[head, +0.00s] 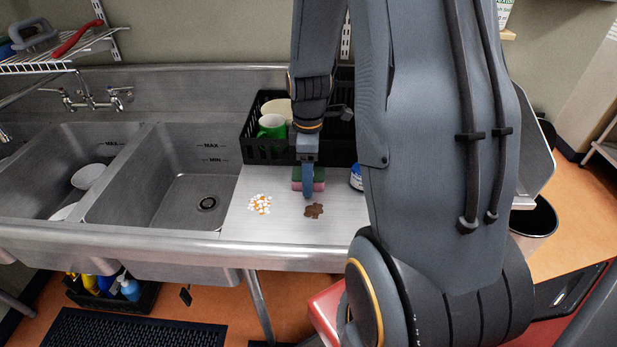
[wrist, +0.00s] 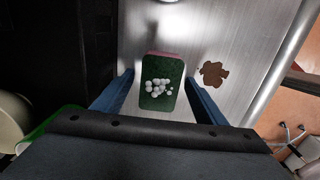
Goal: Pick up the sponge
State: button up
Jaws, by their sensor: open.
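The sponge (head: 318,180) lies on the steel drainboard, in front of the black crate. It has a green top and a pink underside. In the wrist view the sponge (wrist: 163,82) sits between my two blue fingers, with a cluster of white bubbles on its green face. My gripper (head: 307,190) points down over the sponge and hides part of it in the head view. In the wrist view my gripper (wrist: 160,95) is open, with a finger on each side of the sponge and a gap visible on both sides.
A brown stain (head: 314,211) and a patch of white and orange bits (head: 260,204) lie on the drainboard (head: 240,222). A blue-labelled container (head: 356,178) is at right. Sink basins (head: 165,165) are at left.

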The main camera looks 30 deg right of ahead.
jog(key=shift+c, duration=0.5)
jog(key=c, duration=1.1)
jog(key=shift+r, duration=0.1)
